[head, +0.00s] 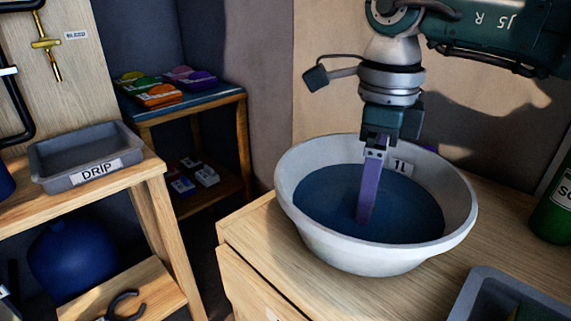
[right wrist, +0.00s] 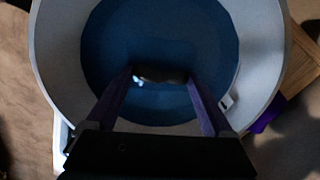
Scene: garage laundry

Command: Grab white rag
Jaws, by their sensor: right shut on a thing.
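My right gripper (head: 363,216) reaches down into a white basin (head: 350,258) with a dark blue inside, perhaps liquid. The basin stands on a wooden cabinet top. In the right wrist view, my right gripper (right wrist: 160,78) has its two purple fingers apart on either side of a small dark lump (right wrist: 162,74) with a bright spot at its left end. The jaws are shut on this lump. It is too dark to tell whether it is the white rag. No clearly white rag shows in either view. My left gripper is not in view.
A grey tray (head: 482,284) sits at the front right, near a green bottle (head: 552,212). A tray labelled DRIP (head: 48,154) is on the left bench. Several coloured packs (head: 160,95) lie on a blue-topped table behind. The basin's high rim surrounds my gripper.

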